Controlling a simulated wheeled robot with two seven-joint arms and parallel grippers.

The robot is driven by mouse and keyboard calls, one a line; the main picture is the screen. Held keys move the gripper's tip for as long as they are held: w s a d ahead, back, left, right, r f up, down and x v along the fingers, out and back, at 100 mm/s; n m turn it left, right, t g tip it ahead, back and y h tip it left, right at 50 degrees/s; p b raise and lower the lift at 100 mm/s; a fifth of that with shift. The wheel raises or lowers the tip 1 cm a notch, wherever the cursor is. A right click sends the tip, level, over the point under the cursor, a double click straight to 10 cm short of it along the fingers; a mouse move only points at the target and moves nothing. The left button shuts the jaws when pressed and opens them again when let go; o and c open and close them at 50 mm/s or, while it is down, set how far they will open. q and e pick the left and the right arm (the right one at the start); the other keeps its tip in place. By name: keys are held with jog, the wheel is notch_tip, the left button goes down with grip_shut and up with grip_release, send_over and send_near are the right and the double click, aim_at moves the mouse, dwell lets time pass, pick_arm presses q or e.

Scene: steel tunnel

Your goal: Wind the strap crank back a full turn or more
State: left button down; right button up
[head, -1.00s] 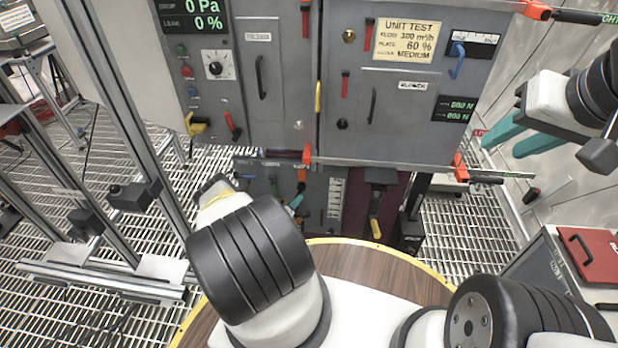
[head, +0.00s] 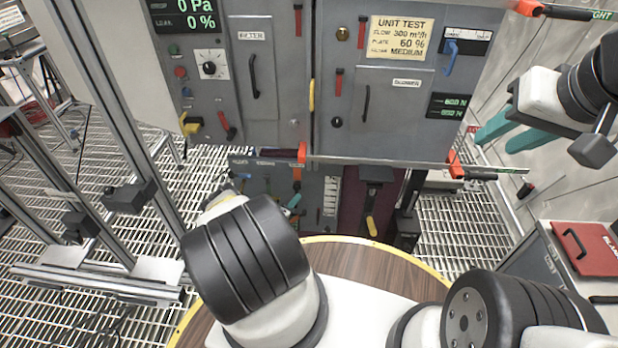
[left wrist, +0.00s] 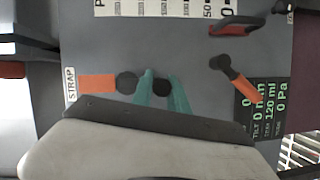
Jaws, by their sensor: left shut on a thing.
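The strap crank, with an orange part and black round ends, is on the lower grey panel beside a STRAP label in the left wrist view (left wrist: 97,84). It shows small in the head view (head: 297,173), with its orange part upright. My left gripper (left wrist: 162,93) has its teal fingers closed around a black round knob at the crank's end. In the head view the left fingertips (head: 293,204) are small and partly hidden by my wrist. My right gripper (head: 515,132) is open and empty, raised at the right, away from the panel.
Another lever with an orange tip (left wrist: 240,84) and a red handle (left wrist: 237,28) sit close to my left gripper. A rail (head: 400,162) runs across the cabinet above the lower panel.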

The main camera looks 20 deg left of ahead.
pick_arm(q)
jog(key=c, duration=1.6)
grip_release()
jog(key=shift+o, duration=0.2)
jog(key=shift+s, duration=0.1)
jog(key=s+a, duration=0.1)
jog(key=s, duration=0.6)
jog(key=shift+s+r, duration=0.25)
jog(key=shift+r, duration=0.05)
